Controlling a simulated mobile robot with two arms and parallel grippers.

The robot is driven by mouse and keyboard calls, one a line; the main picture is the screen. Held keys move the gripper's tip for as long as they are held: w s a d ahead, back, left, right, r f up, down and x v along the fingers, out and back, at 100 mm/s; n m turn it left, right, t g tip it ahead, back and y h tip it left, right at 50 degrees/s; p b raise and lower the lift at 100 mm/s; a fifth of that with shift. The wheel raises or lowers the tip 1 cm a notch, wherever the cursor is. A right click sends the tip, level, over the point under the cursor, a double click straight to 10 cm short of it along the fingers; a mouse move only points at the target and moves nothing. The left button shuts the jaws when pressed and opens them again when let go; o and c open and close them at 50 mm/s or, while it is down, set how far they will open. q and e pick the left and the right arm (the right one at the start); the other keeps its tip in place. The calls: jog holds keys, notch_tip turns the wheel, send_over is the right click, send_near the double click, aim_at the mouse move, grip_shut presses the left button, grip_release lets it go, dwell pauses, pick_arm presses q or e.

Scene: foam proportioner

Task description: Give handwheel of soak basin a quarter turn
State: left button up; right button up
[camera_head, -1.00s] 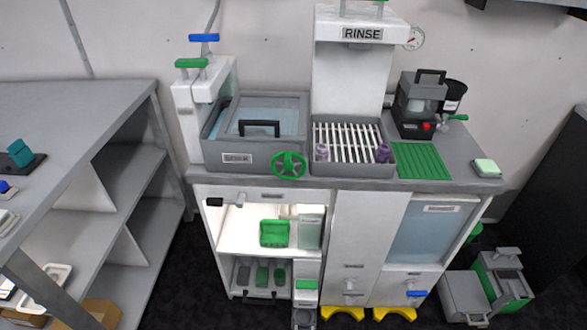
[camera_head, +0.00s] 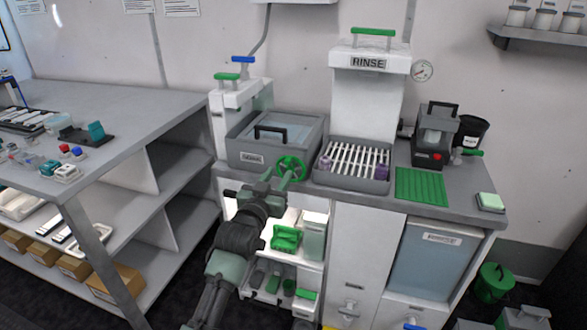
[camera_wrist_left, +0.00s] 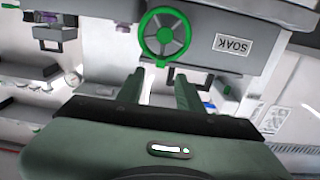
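The green handwheel (camera_head: 291,166) is mounted on the front of the grey soak basin (camera_head: 238,148), at its right end. My right gripper is out of view.
The rinse tray (camera_head: 352,178) with white slats stands right of the handwheel. A black-handled lid (camera_head: 290,132) covers the basin. The counter's front edge runs below, over a lit open cabinet (camera_head: 312,235). A grey shelf table (camera_head: 130,110) stands left.

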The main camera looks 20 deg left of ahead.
aim_at(287, 163)
pick_arm(q)
jog(key=w, duration=0.7)
jog(key=shift+w+d+f, duration=0.1)
jog(key=shift+f, duration=0.05)
grip_shut()
